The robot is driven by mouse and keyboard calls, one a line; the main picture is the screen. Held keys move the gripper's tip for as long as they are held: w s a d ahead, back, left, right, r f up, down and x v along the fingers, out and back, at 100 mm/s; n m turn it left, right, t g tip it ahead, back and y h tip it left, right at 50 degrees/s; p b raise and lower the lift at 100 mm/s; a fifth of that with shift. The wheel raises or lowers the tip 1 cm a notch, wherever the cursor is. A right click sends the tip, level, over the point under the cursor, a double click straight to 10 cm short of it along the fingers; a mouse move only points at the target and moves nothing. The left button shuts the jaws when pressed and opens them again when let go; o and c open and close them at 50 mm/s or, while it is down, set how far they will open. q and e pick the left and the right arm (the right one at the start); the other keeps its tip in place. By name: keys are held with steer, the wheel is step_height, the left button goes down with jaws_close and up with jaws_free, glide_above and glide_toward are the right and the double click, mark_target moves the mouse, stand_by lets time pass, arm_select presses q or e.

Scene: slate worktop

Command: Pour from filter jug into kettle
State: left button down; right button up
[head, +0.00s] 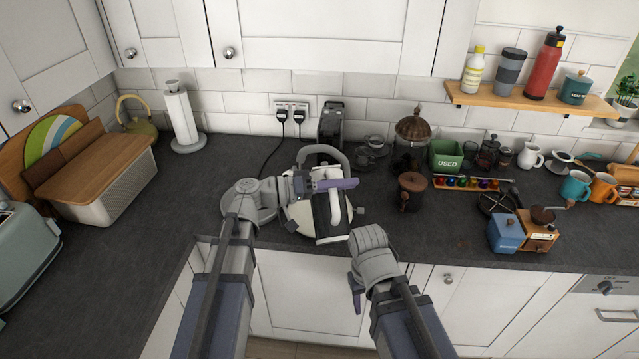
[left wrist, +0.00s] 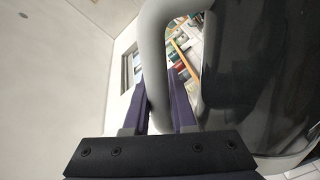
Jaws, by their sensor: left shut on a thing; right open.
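The filter jug (head: 320,229), white with a dark panel, is in the middle of the head view near the worktop's front edge. My left gripper (head: 341,184) is shut on its pale handle. In the left wrist view the handle (left wrist: 155,50) runs between the fingers, beside the dark jug body (left wrist: 255,75). A cream kettle (head: 297,212) shows beside and behind the jug, partly hidden by it and my arm. I cannot tell the jug's exact tilt or see any water flowing. My right gripper (head: 356,292) is open and empty, low in front of the worktop edge.
A dark toaster-like appliance (head: 331,122) stands behind, near plugged sockets (head: 291,112). A brown-lidded canister (head: 411,190) is close on the right, with a pod rack (head: 467,184) beyond. An olive stovetop kettle (head: 141,127) stands far left.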

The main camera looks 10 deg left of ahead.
mark_target(346, 217)
arm_select(q)
steer(key=shift+w+a+r+n+p, duration=0.15)
steer(key=shift+w+r+n+p, duration=0.4)
steer(key=shift+r+n+p, duration=0.2)
stand_by(3.7)
steer(key=s+f+m+b, duration=0.1)
steer(key=f+b, duration=0.1)
steer(key=s+f+m+b, duration=0.1)
steer(key=f+m+b, duration=0.1)
steer(key=s+d+f+m+b, duration=0.1)
steer(key=f+b, duration=0.1)
steer(key=shift+s+f+m+b, duration=0.25)
steer(key=shift+f+b, duration=0.05)
steer(key=shift+b, duration=0.05)
steer(key=shift+m, duration=0.3)
steer(key=shift+r, duration=0.25)
steer(key=s+d+f+m+b, duration=0.1)
steer(key=s+f+m+b, duration=0.4)
steer(key=m, duration=0.3)
steer(key=shift+s+d+f+m, duration=0.3)
steer(key=shift+d+f, duration=0.05)
steer(key=shift+f, duration=0.05)
